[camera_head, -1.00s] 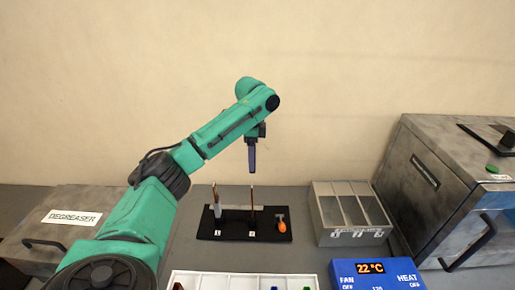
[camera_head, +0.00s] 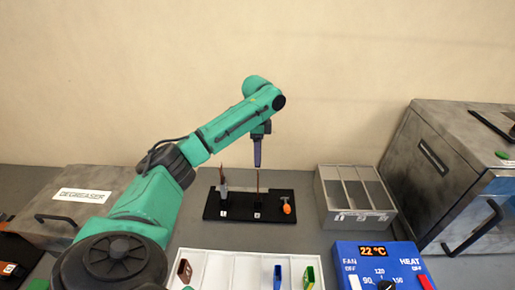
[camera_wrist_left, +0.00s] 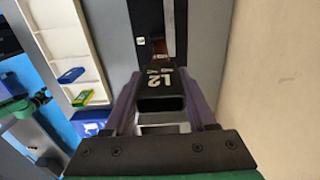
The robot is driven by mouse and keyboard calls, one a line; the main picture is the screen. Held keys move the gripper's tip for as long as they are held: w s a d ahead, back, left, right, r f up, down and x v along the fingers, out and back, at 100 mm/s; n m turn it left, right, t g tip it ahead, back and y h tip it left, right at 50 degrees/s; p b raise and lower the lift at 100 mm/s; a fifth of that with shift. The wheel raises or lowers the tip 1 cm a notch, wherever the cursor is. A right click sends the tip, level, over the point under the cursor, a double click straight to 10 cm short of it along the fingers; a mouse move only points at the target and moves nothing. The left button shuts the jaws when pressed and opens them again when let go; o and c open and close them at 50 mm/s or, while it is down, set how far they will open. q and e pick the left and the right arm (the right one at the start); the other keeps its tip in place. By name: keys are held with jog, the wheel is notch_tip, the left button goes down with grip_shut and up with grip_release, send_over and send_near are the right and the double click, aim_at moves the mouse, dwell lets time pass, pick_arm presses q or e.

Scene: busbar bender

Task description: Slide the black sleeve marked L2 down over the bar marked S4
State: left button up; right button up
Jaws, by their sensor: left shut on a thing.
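My left gripper (camera_head: 257,152) has purple fingers and points down above the black stand (camera_head: 240,214). It is shut on the black sleeve (camera_wrist_left: 163,82), whose L2 mark shows inverted between the fingers in the left wrist view. In the head view the sleeve cannot be told from the fingers. Two thin brown bars stand upright on the stand: a right one (camera_head: 258,183) just under the fingertips and a left one (camera_head: 222,174) with a grey piece around its lower part. The S4 mark is not readable on either. My right gripper is not in view.
A grey divided bin (camera_head: 327,205) and a metal oven (camera_head: 425,160) are to the right. A white tray (camera_head: 224,270) and blue control box (camera_head: 378,262) are in front. A degreaser box (camera_head: 100,180) is left.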

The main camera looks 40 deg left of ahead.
pick_arm(q)
jog(key=shift+w+f, duration=0.1)
jog(key=shift+f, duration=2.55)
jog(key=shift+f+b, duration=0.35)
jog(key=shift+f, duration=0.3)
jog(key=o, duration=1.5)
jog(key=shift+r, duration=0.1)
